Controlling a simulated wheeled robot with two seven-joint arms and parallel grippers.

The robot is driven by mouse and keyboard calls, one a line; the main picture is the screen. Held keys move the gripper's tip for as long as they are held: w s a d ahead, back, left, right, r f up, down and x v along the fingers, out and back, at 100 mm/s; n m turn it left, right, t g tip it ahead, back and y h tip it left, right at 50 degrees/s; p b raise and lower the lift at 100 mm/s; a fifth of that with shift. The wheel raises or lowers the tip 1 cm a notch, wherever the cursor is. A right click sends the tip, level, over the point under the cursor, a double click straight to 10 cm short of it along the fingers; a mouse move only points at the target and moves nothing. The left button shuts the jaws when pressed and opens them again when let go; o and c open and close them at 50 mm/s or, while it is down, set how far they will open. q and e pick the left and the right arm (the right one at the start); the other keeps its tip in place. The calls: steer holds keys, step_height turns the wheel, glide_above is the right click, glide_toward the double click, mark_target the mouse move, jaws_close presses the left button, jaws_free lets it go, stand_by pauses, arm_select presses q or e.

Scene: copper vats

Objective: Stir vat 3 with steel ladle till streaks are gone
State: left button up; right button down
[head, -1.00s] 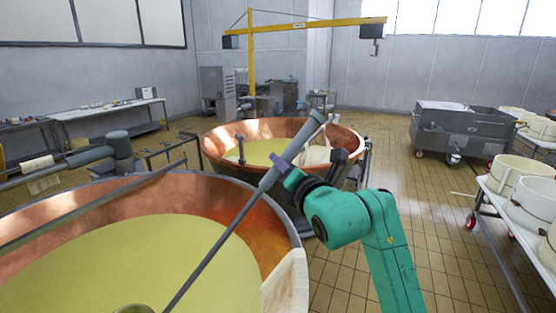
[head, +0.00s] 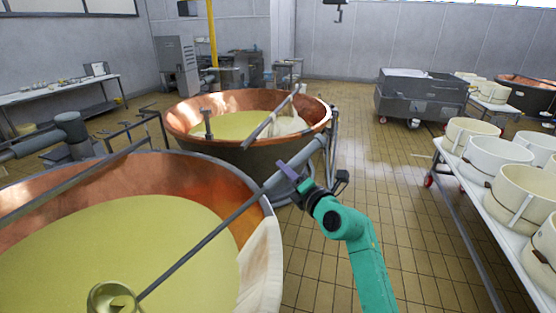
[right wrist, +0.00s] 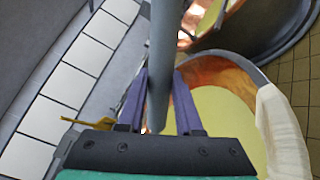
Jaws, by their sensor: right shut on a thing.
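The near copper vat (head: 235,185) fills the lower left of the head view and holds smooth yellow liquid (head: 120,240); I see no clear streaks and no number on it. The steel ladle (head: 205,240) slants across its right rim. The ladle's round bowl (head: 112,299) is at the liquid near the bottom edge; how deep it sits is unclear. My right gripper (head: 290,173) is shut on the ladle's handle, just outside the rim. The right wrist view shows the handle (right wrist: 162,60) between the purple fingers (right wrist: 160,105). My left gripper is not in view.
A pale cloth (head: 262,270) hangs over the near vat's right rim. A second copper vat (head: 180,115) with yellow liquid stands behind. A table (head: 470,190) with white moulds (head: 497,155) stands right, a grey wheeled cart (head: 420,95) farther back. Tiled floor (head: 370,170) between is clear.

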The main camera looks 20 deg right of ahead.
steer(key=d+f+m+b, duration=0.3)
steer(key=f+b, duration=0.5)
steer(key=f, duration=0.4)
steer(key=d+f+m+b, duration=0.3)
steer(key=f+b, duration=0.4)
steer(key=f, duration=0.5)
step_height(320, 180, down, 14)
steer(key=a+m+b, duration=0.3)
steer(key=m+b, duration=0.1)
steer(key=b, duration=0.6)
steer(key=shift+f, duration=0.25)
steer(key=shift+w, duration=0.15)
